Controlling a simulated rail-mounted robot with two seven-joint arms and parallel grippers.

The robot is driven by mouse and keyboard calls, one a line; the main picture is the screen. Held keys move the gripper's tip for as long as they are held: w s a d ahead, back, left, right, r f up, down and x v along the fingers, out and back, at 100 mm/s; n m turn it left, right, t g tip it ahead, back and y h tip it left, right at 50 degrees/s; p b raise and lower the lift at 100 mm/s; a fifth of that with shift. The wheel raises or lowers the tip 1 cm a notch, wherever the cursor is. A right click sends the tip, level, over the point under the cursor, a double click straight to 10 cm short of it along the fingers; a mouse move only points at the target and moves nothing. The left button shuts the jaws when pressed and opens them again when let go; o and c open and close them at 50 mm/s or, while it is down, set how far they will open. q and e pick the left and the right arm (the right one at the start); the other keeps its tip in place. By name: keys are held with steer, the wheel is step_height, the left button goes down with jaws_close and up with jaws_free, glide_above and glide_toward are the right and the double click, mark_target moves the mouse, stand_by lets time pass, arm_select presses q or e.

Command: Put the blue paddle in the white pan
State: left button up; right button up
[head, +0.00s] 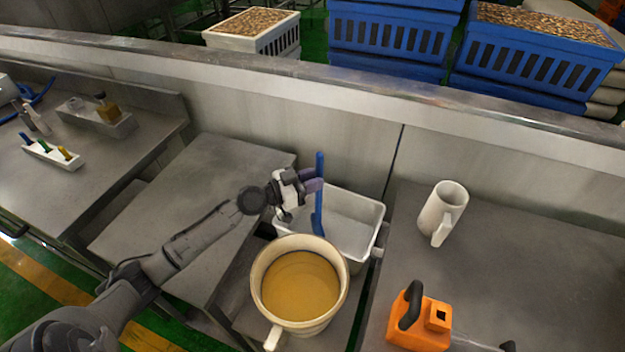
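The blue paddle (319,215) stands nearly upright, with its lower end over or inside the left part of the white pan (372,210). I cannot tell whether it touches the pan floor. My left gripper (312,181) reaches in from the left, its purple fingers at the paddle's upper part, and appears shut on it. The pan is a rectangular metal-white tub, with its front left hidden behind a large cream pot. My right gripper is not in view.
The cream pot (258,285) holding yellow-brown contents stands in front of the pan. A white pitcher (446,207) and an orange device (421,325) sit on the right counter. The left table (190,185) is bare. A low wall runs behind.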

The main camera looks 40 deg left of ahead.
arm_select(q)
steer(key=o, duration=0.4)
steer(key=shift+o, duration=0.2)
steer(key=shift+r, duration=0.1)
steer(key=b+v, duration=0.3)
steer(key=v, duration=0.9)
stand_by(0.4)
